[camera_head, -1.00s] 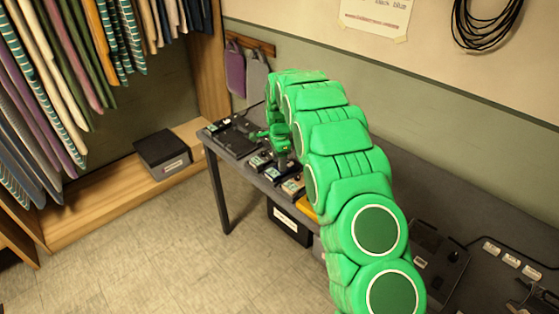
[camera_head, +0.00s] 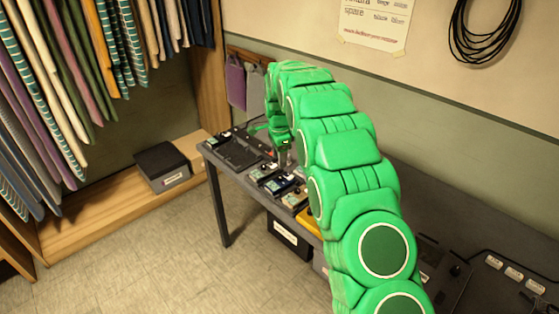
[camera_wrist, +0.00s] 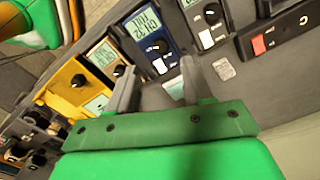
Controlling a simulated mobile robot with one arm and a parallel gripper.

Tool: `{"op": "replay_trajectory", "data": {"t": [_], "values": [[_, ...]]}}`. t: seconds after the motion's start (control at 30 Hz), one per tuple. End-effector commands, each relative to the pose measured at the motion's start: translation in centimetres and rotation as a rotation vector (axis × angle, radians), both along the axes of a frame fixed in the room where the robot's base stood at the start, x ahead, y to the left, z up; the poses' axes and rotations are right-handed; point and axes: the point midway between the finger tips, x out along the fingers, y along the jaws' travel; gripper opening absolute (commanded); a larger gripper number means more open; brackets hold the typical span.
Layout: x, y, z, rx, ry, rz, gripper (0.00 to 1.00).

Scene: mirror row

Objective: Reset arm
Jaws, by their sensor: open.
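My green arm reaches over the dark table (camera_head: 233,180) toward its far left end. My gripper (camera_head: 284,160) hangs down above a row of small meters, small in the head view. In the wrist view, the gripper (camera_wrist: 157,82) shows its two grey fingers well apart, with nothing between them but table surface and part of a pale label. A blue meter (camera_wrist: 150,38) with a display and black knob lies just beyond the fingertips. A yellow meter (camera_wrist: 75,90) lies to the left. The fingers appear above the table; contact cannot be told.
A black device with a red switch (camera_wrist: 268,42) lies at the wrist view's upper right. A dark box (camera_head: 163,166) sits on the wooden ledge left of the table. Labelled boxes (camera_head: 288,236) stand underneath. Open floor (camera_head: 140,255) lies to the left.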

Motion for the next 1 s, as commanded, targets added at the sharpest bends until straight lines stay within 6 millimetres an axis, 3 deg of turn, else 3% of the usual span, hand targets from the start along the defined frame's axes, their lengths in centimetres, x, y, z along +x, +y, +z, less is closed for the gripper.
{"op": "replay_trajectory", "data": {"t": [0.23, 0.37, 1.0], "values": [[-0.3, -0.3, 0.4, -0.001, 0.001, 0.009, 0.51], [-1.4, -1.2, 2.0, -0.003, 0.0, 0.042, 0.51], [-12.4, -7.6, 10.6, -0.014, 0.04, 0.312, 0.51]]}}
